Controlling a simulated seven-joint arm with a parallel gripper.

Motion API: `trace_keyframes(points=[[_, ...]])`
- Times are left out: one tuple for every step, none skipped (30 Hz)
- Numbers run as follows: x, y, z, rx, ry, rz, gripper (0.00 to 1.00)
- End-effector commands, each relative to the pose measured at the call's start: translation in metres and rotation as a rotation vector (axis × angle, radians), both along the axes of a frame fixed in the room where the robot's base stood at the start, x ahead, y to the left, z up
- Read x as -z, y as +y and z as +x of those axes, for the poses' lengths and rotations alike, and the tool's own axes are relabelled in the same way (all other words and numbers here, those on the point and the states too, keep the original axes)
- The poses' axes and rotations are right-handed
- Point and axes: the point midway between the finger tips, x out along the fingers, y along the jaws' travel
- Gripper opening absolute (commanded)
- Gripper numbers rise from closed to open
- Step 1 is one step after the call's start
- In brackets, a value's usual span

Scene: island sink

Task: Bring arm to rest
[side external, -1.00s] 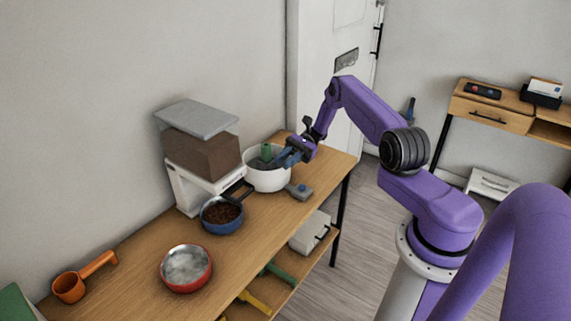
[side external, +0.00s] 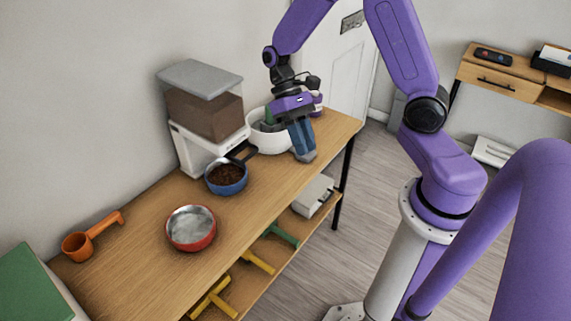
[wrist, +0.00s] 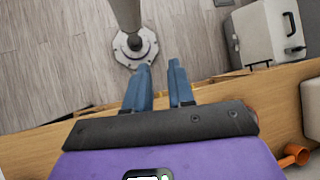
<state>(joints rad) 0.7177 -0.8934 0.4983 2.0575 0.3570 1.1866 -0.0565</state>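My gripper (side external: 303,150) hangs over the far part of the wooden table (side external: 130,265), in front of the white pot (side external: 262,136), with its fingers pointing down. In the wrist view, the two blue fingers of my gripper (wrist: 160,70) stand apart, with floor showing between them and nothing held.
A white box (side external: 314,195) and yellow and green tools lie on the lower shelf.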

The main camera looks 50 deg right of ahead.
Motion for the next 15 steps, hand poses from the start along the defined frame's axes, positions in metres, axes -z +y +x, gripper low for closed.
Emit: trace_keyframes(points=[[-0.007,0.005,-0.012,-0.080,-0.049,-0.010,0.23],[-0.010,0.007,-0.017,-0.122,-0.075,-0.016,0.23],[-0.015,0.011,-0.025,-0.181,-0.108,-0.021,0.23],[-0.018,0.013,-0.030,-0.221,-0.135,-0.024,0.23],[-0.022,0.016,-0.036,-0.262,-0.160,-0.027,0.23],[-0.026,0.019,-0.044,-0.315,-0.193,-0.029,0.23],[-0.029,0.022,-0.049,-0.356,-0.219,-0.029,0.23],[-0.033,0.024,-0.055,-0.395,-0.243,-0.028,0.23],[-0.037,0.027,-0.062,-0.447,-0.279,-0.026,0.23],[-0.040,0.029,-0.068,-0.485,-0.303,-0.023,0.23],[-0.043,0.030,-0.073,-0.525,-0.328,-0.020,0.23],[-0.047,0.033,-0.081,-0.575,-0.363,-0.014,0.23],[-0.050,0.034,-0.087,-0.613,-0.390,-0.008,0.23],[-0.052,0.035,-0.092,-0.650,-0.414,-0.003,0.23],[-0.056,0.036,-0.100,-0.700,-0.449,0.008,0.23]])
